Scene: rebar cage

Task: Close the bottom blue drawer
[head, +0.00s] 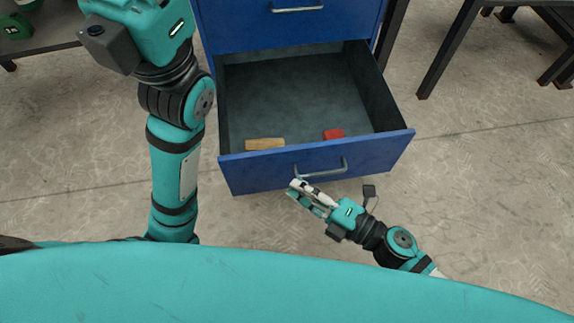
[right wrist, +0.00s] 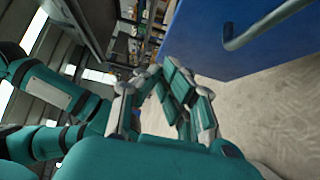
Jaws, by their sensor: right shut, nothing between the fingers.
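The bottom blue drawer (head: 315,160) is pulled out in the head view, with a tan block (head: 265,144) and a red block (head: 333,134) inside near its front. Its grey metal handle (head: 321,170) is on the front face and also shows at the top of the right wrist view (right wrist: 268,24). My right gripper (head: 294,187) is in front of the drawer, just below and left of the handle, shut and empty. Whether it touches the drawer front I cannot tell. My left arm rises at the left, and its fingers are outside the head view.
The closed blue drawer above (head: 290,22) has its own handle. A dark-legged table (head: 450,45) stands at the right and a dark table (head: 50,30) at the upper left. The floor to the right of the drawer is clear.

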